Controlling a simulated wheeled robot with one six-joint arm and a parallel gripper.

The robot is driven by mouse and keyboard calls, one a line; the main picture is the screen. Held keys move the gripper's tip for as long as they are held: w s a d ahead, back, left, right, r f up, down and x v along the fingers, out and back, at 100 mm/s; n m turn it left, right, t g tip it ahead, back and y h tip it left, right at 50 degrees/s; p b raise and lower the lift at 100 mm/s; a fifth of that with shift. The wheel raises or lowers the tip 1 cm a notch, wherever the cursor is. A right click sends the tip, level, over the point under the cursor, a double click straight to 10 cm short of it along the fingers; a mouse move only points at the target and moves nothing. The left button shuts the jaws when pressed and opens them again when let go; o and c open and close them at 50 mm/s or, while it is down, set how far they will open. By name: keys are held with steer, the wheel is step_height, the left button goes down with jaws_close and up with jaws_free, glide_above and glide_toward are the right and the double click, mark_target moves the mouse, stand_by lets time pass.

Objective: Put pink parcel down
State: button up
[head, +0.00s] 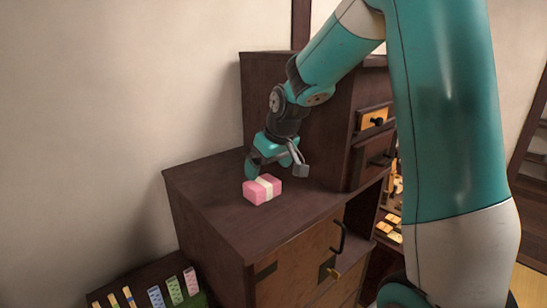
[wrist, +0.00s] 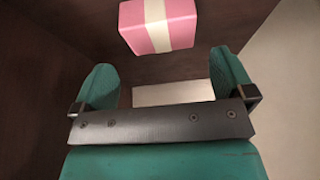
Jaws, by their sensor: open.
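The pink parcel (head: 262,189) with a cream band rests on the top of a low dark wooden cabinet (head: 225,215). It also shows at the top of the wrist view (wrist: 158,25), beyond the fingers. My gripper (head: 277,172) is open, just behind and above the parcel in the head view. In the wrist view the two teal fingers of my gripper (wrist: 165,75) stand wide apart with nothing between them. The parcel appears clear of both fingers.
A taller dark cabinet (head: 270,90) with small drawers stands behind and to the right of the low top. A pale wall (head: 110,110) is on the left. Small patterned items (head: 156,297) stand in a row at the lower left. The front of the low top is bare.

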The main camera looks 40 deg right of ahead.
steer(key=v, duration=0.5)
steer(key=s+a+n+g+y, duration=0.1)
steer(key=s+a+n, duration=0.1)
steer(key=s+a, duration=0.45)
steer(key=s+a+n+g+y, duration=0.1)
steer(key=s+a+y, duration=0.15)
steer(key=a, duration=0.65)
steer(key=s+a+f+n+g, duration=0.1)
steer(key=s+a+n, duration=0.1)
steer(key=s+a, duration=0.35)
steer(key=s+a+f+n+g, duration=0.1)
steer(key=s+a+n+g, duration=0.15)
steer(key=s, duration=0.65)
steer(key=shift+m+t+y, duration=0.25)
steer(key=shift+m+t, duration=0.2)
steer(key=b+x, duration=0.2)
steer(key=d+b+x, duration=0.1)
steer(key=b+x, duration=0.2)
steer(key=shift+f+b, duration=0.2)
steer(key=shift+b, duration=0.15)
